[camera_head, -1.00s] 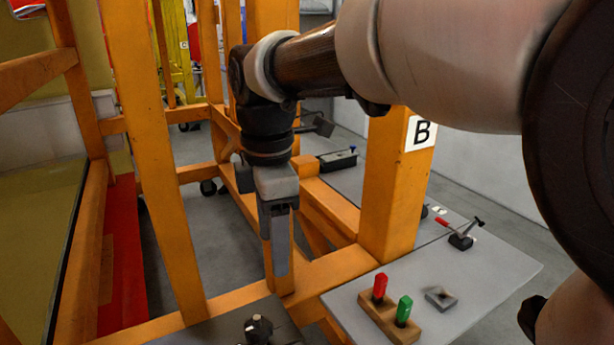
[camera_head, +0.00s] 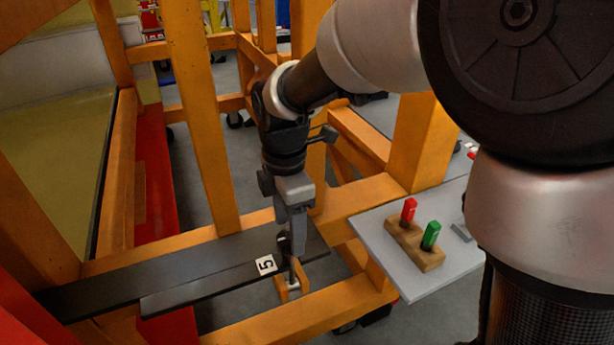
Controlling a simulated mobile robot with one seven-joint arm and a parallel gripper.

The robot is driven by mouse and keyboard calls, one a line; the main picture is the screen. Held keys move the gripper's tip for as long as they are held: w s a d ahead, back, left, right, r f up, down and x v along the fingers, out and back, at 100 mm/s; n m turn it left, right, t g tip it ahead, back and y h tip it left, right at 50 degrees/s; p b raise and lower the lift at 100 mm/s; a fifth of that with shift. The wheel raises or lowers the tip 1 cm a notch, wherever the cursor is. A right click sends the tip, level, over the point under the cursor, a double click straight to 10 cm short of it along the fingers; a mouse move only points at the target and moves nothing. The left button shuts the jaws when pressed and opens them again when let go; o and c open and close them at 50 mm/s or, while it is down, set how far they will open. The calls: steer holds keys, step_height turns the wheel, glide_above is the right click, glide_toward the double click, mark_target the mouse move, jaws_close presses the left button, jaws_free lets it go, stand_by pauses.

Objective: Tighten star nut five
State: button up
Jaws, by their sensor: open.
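The label 5 (camera_head: 265,264) is on a dark flat bar that lies across the orange frame. Beside it, at the bar's end, a small dark star nut (camera_head: 283,243) sits on a metal bolt (camera_head: 293,272) above a small orange bracket (camera_head: 288,287). My gripper (camera_head: 292,240) points down right at the nut and partly hides it. Its jaws are open. I cannot tell whether the fingers touch the nut or stand around it.
Orange posts and beams of the frame (camera_head: 205,130) stand close to my arm on the left and right. A grey shelf (camera_head: 380,255) to the right bears a wooden block (camera_head: 415,248) with a red peg (camera_head: 408,211) and a green peg (camera_head: 430,236).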

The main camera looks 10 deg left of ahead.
steer(key=shift+f, duration=0.9)
steer(key=shift+c, duration=0.4)
steer(key=c, duration=1)
steer(key=shift+o, duration=0.2)
